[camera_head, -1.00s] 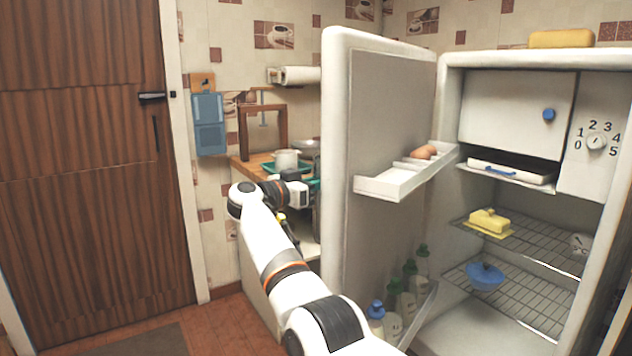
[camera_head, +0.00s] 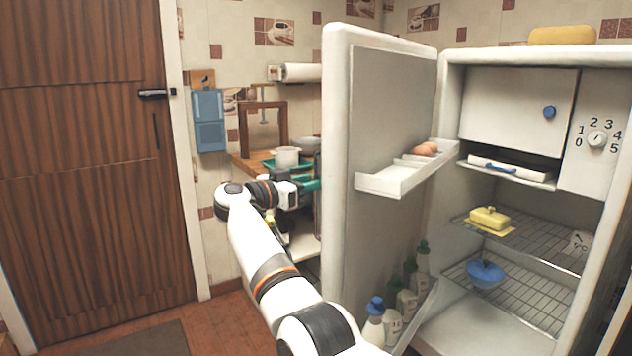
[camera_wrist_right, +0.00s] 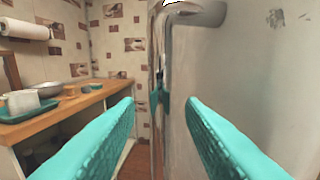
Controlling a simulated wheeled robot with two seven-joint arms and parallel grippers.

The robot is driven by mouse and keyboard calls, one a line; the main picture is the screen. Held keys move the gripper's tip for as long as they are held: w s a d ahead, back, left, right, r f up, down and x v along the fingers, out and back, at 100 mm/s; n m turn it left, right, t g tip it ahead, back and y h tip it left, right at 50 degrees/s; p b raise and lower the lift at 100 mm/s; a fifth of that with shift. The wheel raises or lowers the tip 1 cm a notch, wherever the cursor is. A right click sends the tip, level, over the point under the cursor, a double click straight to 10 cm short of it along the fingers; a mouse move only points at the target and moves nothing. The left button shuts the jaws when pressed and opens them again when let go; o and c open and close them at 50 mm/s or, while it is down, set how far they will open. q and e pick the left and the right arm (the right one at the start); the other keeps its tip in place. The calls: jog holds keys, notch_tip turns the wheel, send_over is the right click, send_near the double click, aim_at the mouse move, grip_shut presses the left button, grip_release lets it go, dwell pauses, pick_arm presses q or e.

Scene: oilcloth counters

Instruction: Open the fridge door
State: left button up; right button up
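The white fridge door (camera_head: 340,180) stands wide open, swung out to the left of the fridge body (camera_head: 450,100), so the interior shows. My right gripper (camera_head: 312,186) is beside the outer face of the door, partly hidden behind its edge in the head view. In the right wrist view its two teal fingers (camera_wrist_right: 160,130) are spread apart with nothing clamped between them. The door's outer face (camera_wrist_right: 240,80) fills the right of that view, with a metal handle (camera_wrist_right: 170,50) ahead of the fingers. My left gripper is not in view.
Inside the fridge are a butter dish (camera_head: 490,220), a blue-lidded bowl (camera_head: 485,274) and wire shelves. The door holds eggs (camera_head: 425,149) and several bottles (camera_head: 395,305). A wooden counter (camera_head: 250,163) with pots stands behind my right arm. A brown door (camera_head: 80,150) is at left.

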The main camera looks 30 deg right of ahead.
jog(key=v, duration=0.9)
jog(key=shift+a, duration=0.2)
